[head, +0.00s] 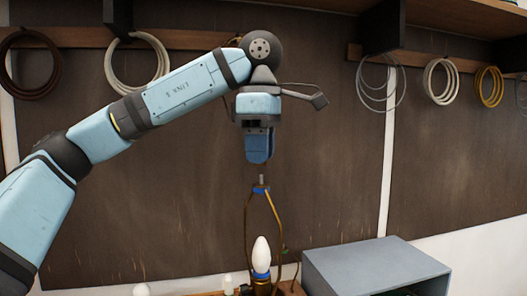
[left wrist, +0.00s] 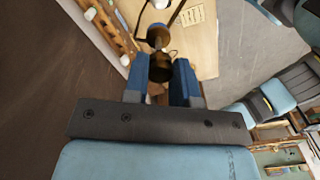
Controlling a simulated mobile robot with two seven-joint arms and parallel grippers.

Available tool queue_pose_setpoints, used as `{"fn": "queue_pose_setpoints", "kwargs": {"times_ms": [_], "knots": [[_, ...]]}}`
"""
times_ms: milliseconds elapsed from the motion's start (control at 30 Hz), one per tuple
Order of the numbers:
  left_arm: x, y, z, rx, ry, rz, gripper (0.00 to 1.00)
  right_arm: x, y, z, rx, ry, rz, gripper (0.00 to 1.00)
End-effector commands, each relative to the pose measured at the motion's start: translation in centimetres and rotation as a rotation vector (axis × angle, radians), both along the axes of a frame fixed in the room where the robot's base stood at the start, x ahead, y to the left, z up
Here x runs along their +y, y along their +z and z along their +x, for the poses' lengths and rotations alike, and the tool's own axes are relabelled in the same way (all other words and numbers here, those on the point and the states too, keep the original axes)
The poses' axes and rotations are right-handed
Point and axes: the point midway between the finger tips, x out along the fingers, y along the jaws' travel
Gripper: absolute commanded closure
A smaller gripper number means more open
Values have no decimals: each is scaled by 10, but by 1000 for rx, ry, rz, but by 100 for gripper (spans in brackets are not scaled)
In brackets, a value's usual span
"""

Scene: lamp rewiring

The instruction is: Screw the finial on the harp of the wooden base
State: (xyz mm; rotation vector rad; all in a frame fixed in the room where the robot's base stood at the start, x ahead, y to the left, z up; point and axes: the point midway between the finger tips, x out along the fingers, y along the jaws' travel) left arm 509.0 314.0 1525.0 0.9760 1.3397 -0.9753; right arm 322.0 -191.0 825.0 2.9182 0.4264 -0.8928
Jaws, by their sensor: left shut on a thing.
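My left gripper (head: 259,161) points straight down above the harp (head: 249,222), apart from it. In the left wrist view the same gripper (left wrist: 161,85) is shut on a small dark, brassy round piece, which I take as the finial (left wrist: 160,69). The finial is hidden by the fingers in the head view. The brass harp stands upright around a white bulb (head: 261,252), with a short bare stud (head: 262,180) and a blue band at its top. The wooden base is mostly cut off at the bottom of the head view. My right gripper does not show.
A grey box (head: 375,262) stands close to the right of the lamp. Small white bulbs (head: 141,290) show at the bottom edge. Coiled wires (head: 137,62) hang on the dark wall behind, under a wooden shelf. The air around the harp top is free.

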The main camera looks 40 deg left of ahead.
Motion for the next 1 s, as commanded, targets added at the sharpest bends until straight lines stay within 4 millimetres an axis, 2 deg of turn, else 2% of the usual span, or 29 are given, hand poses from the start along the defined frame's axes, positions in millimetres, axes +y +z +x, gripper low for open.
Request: {"fn": "queue_pose_setpoints", "kwargs": {"times_ms": [33, 300, 1000], "knots": [[0, -5, 0, 0, 0, 0, 97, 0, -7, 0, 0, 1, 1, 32], [0, -21, 0, 2, -1, 0, 98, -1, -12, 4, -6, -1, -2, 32], [-1, -21, 1, 2, 0, 0, 98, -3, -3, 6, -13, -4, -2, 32]]}}
